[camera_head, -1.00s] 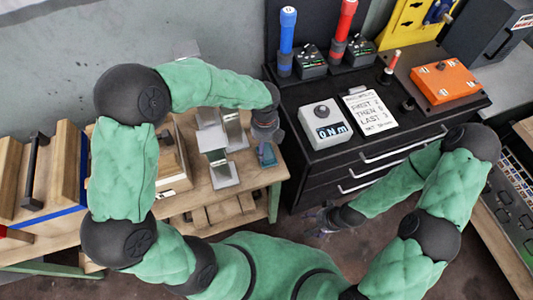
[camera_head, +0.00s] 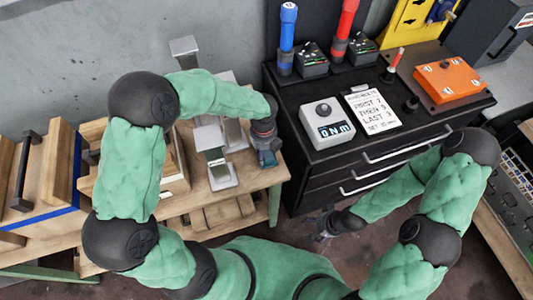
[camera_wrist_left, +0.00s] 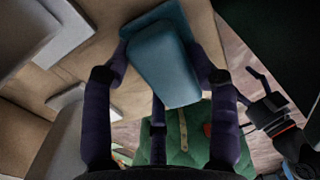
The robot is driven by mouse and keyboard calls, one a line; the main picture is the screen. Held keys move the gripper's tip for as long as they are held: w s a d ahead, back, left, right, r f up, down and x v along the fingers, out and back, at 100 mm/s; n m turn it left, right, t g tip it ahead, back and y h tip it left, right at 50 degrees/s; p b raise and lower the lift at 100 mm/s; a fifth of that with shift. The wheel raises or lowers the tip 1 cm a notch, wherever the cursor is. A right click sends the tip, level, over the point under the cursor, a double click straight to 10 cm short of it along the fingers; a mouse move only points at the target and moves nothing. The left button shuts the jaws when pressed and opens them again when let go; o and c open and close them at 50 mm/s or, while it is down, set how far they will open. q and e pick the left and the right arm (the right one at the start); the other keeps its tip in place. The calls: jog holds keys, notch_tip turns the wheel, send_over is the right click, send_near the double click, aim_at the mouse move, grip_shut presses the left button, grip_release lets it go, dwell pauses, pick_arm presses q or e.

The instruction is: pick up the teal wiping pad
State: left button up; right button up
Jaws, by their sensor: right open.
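The teal wiping pad (camera_head: 268,159) is at the right front corner of the wooden bench, mostly under my left gripper (camera_head: 267,151) in the head view. In the left wrist view the pad (camera_wrist_left: 165,65) shows as a teal block with a flat, wider part behind it. The dark fingers of my left gripper (camera_wrist_left: 163,75) stand on both sides of it, with a third finger below. I cannot tell whether they press on it. My right gripper (camera_head: 322,226) is open and empty, low in front of the black cabinet.
Metal brackets (camera_head: 217,165) stand on the bench (camera_head: 245,181) just left of the pad. The black drawer cabinet (camera_head: 310,165) is close on the right, with a torque display (camera_head: 331,124) and a note card (camera_head: 371,109) on top. Wooden boxes (camera_head: 50,160) stand at the left.

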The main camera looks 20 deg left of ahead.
pick_arm(q)
jog(key=c, duration=0.5)
jog(key=shift+o, duration=0.2)
notch_tip(320, 180, up, 10)
jog(key=p, duration=0.4)
jog(key=o, duration=0.7)
jog(key=shift+c, duration=0.2)
jog(key=c, duration=0.5)
jog(key=shift+o, duration=0.2)
